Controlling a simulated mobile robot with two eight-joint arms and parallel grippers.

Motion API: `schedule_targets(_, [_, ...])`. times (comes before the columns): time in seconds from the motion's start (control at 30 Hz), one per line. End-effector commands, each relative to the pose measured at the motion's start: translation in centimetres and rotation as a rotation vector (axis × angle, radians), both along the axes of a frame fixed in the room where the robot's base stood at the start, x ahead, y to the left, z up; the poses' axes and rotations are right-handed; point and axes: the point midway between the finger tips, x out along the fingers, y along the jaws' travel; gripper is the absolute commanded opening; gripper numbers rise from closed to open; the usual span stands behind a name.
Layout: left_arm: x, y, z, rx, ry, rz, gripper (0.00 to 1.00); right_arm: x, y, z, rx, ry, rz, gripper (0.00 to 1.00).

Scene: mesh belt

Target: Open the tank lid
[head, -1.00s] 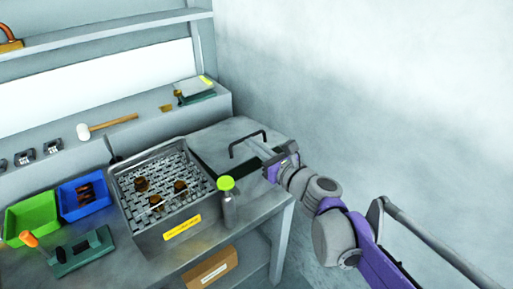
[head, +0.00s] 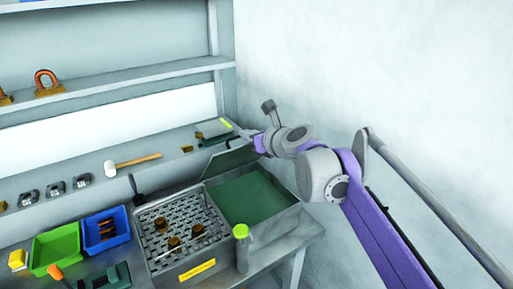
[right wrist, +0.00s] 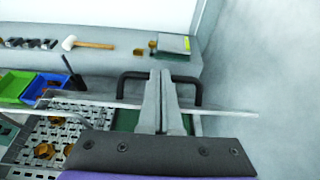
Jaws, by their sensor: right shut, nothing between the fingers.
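The tank (head: 272,232) stands at the right end of the bench, with green liquid (head: 245,198) showing inside. Its lid (head: 229,158) is raised and tilted up at the back edge of the tank. In the right wrist view the lid shows nearly edge-on as a thin pale strip (right wrist: 235,112), with its black handle (right wrist: 133,75) behind. My right gripper (head: 246,134) is at the raised lid, partly hidden in the head view. In the right wrist view its fingers (right wrist: 160,75) are together, overlapping the handle, with nothing between them. My left gripper is not in view.
A mesh-belt basin (head: 180,228) with several brown parts adjoins the tank on the left. A bottle with a green cap (head: 241,232) stands at its front corner. Blue (head: 106,230) and green (head: 56,248) bins sit farther left. A mallet (head: 130,163) lies on the back ledge. A wall rises close on the right.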

Motion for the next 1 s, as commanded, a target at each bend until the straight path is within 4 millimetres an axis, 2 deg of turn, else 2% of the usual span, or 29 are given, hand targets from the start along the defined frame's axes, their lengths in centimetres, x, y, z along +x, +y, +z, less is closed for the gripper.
schedule_targets(0.03, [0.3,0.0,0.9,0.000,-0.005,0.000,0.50,1.0,0.7,1.1,0.001,-0.003,0.003,0.00])
schedule_targets(0.1, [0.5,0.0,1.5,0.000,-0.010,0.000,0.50,2.1,1.6,1.9,0.001,-0.004,0.003,0.00])
schedule_targets(0.2, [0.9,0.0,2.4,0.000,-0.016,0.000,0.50,3.7,2.8,2.9,0.000,-0.005,0.001,0.00])
schedule_targets(0.3, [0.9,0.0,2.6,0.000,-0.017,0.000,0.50,4.4,3.5,3.1,0.000,-0.003,0.002,0.00])
schedule_targets(1.0, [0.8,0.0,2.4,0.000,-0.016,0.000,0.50,4.3,3.4,2.8,0.001,-0.001,0.000,0.00])
